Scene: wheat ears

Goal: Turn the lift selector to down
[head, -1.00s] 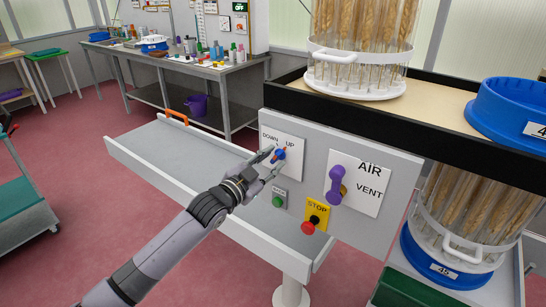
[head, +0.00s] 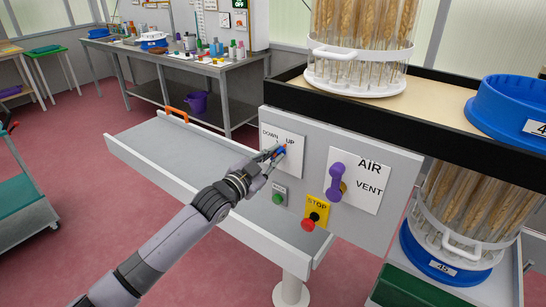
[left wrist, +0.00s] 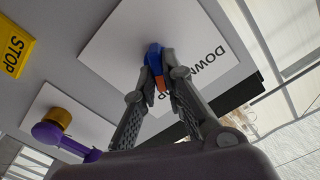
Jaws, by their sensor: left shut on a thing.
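The lift selector (head: 281,151) is a blue knob with an orange pointer on a white plate (head: 295,170) marked DOWN and UP. My left gripper (head: 276,154) is shut on it and partly hides it in the head view. In the left wrist view the two fingertips (left wrist: 158,72) sit on either side of the blue selector (left wrist: 154,52). Its orange pointer shows between the fingers, toward the partly covered UP label. The DOWN label (left wrist: 208,58) is clear in that view. My right gripper is out of view.
Below the selector are a green button (head: 278,198) and a red stop button (head: 308,224) on a yellow box. A purple AIR/VENT lever (head: 336,180) is to the right. A shelf with a clear wheat container (head: 360,75) and a blue ring (head: 500,110) is above.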

